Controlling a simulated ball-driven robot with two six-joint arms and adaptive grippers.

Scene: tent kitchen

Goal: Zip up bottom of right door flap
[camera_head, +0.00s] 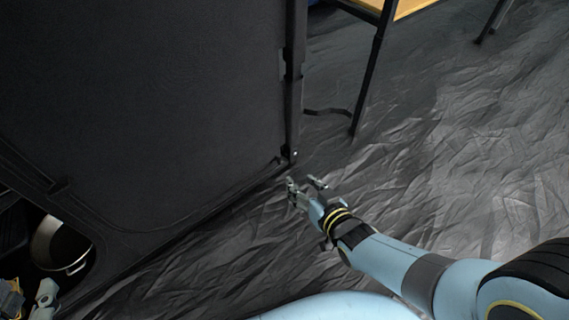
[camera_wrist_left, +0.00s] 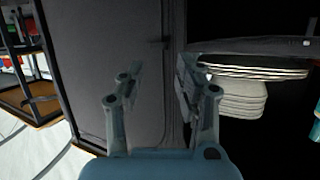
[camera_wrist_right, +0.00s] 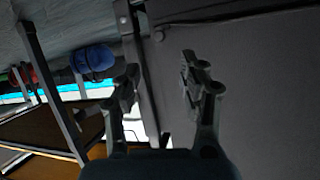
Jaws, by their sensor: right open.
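The dark door flap (camera_head: 160,90) fills the upper left of the head view, with a seam along its bottom edge. A small bright spot (camera_head: 294,153), possibly a zipper pull, sits at its lower right corner. My right gripper (camera_head: 306,183) is open and empty just below that corner, apart from it. My left gripper (camera_head: 28,296) is partly cut off at the lower left. It is open in the left wrist view (camera_wrist_left: 157,78), before the dark panel and its edge.
A metal pot (camera_head: 60,245) shows through an opening at the left. A dark-legged table (camera_head: 370,70) stands beyond the flap's right edge. The wrinkled grey floor (camera_head: 450,140) is clear at the right.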

